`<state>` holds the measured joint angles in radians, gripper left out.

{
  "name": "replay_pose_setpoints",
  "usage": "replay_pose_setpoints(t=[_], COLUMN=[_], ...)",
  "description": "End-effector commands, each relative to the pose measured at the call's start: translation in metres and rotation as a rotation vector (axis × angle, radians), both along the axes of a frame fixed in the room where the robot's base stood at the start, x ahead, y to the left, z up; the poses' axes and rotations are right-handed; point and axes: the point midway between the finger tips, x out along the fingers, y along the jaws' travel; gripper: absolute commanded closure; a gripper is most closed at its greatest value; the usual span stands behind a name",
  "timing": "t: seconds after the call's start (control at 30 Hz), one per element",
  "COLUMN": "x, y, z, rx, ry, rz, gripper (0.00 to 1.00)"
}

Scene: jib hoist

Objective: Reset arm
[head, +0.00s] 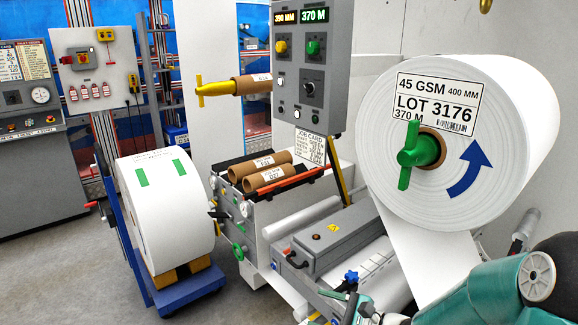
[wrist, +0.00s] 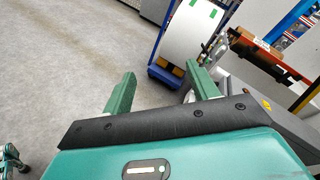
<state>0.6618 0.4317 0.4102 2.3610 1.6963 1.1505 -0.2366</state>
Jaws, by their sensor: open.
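My gripper (wrist: 160,73) shows in the wrist view with its two green fingers spread apart and nothing between them. Beyond the fingers are grey floor and the lower part of a white roll on a blue cart. My teal arm (head: 500,292) fills the lower right corner of the head view, in front of the machine. The gripper's fingers cannot be made out clearly in the head view.
A large white paper roll (head: 510,105) with a green handle hangs at the right. A white roll (head: 165,205) rests on a blue cart (head: 190,290). Brown cores (head: 268,177) lie on the machine below a grey control box (head: 312,65). Open floor (wrist: 60,60) lies left.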

Motion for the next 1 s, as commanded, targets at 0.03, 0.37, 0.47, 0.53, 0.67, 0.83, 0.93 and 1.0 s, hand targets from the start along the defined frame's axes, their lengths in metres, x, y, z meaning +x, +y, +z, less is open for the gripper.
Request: replay_pose_setpoints(t=[0.03,0.37,0.47,0.53,0.67,0.83,0.93,1.0], x=[-0.012,-0.096,-0.117,-0.131,-0.151,-0.172,-0.181,-0.186], y=[0.011,0.033,0.027,0.02,0.004,-0.024,-0.041,-0.052], z=[0.009,0.037,0.046,0.053,0.07,0.098,0.118,0.13], rx=[-0.075,-0.587,-0.748,-0.866,-1.082,-1.366,-1.527,-1.621], ry=[-0.029,-0.183,-0.237,-0.277,-0.357,-0.471,-0.541,-0.581], rz=[0.078,0.513,0.615,0.678,0.772,0.852,0.874,0.878], gripper=[0.41,0.41,0.41,0.41,0.41,0.41,0.41,0.41])
